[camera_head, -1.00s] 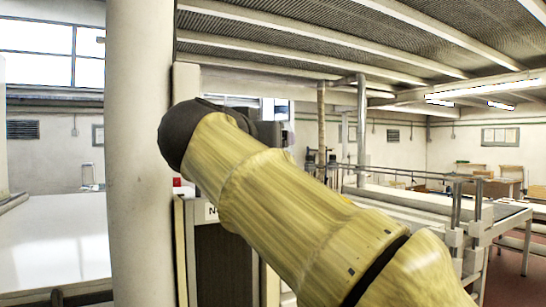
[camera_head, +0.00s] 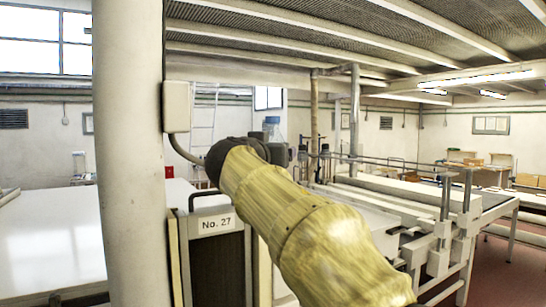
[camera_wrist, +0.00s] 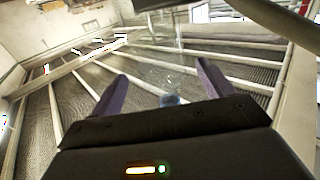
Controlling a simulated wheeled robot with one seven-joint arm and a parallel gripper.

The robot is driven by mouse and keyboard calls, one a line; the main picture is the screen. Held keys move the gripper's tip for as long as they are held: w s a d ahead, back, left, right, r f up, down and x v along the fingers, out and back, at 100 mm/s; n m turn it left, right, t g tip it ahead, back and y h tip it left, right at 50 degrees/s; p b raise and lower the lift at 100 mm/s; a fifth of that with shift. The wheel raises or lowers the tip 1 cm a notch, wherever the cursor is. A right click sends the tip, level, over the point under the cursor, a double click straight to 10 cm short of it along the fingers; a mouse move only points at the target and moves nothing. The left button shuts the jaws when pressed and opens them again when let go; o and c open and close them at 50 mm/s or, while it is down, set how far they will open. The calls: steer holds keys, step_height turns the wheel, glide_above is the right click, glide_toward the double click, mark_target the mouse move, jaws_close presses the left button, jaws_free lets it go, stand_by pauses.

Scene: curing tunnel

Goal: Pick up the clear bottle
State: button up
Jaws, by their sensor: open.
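A clear bottle with a bluish top (camera_wrist: 170,99) shows faintly in the wrist view, between the two fingers of my gripper (camera_wrist: 162,72). Its see-through body blends into the ceiling behind it. My gripper is open, and I cannot tell how far beyond the fingertips the bottle is. In the head view a small bluish, see-through shape (camera_head: 271,121), probably the same bottle, shows just above the dark end of my arm. Its lower part is hidden there, and most of my gripper is hidden behind my arm.
A thick pale column (camera_head: 130,160) stands left of my arm. A white table (camera_head: 45,240) is at left. A long metal frame with rails (camera_head: 440,230) fills the right. Red floor shows at far right.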

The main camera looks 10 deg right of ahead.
steer(key=shift+d, duration=0.2)
steer(key=p+x, duration=0.4)
steer(key=x, duration=0.1)
steer(key=shift+w+a+r, duration=0.1)
steer(key=shift+w+a, duration=0.15)
steer(key=shift+a, duration=0.1)
steer(key=shift+d, duration=0.2)
steer(key=shift+w, duration=0.1)
steer(key=c, duration=1.3)
steer(key=shift+r, duration=0.1)
